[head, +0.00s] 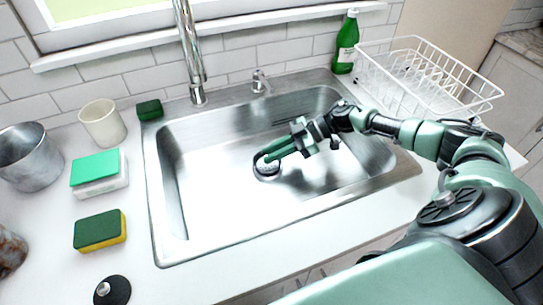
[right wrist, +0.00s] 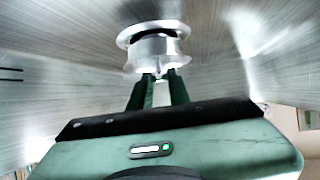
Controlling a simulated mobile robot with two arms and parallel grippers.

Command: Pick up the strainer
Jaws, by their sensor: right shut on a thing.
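The strainer (head: 266,167) is a small round metal piece with a dark rim, low over the floor of the steel sink (head: 215,185). My right gripper (head: 267,155) reaches into the sink from the right, its green fingers shut on the strainer. In the right wrist view the strainer (right wrist: 154,45) shows as a shiny flanged piece with a dark gap, at the tips of the fingers (right wrist: 157,78). I cannot tell whether it is clear of the drain. My left gripper is not in view.
The faucet (head: 190,60) stands behind the sink. A white dish rack (head: 430,75) and a green bottle (head: 346,45) stand at the back right. Sponges (head: 100,231), a cup (head: 102,124), a metal pot (head: 30,160) and a black stopper (head: 112,291) sit on the left counter.

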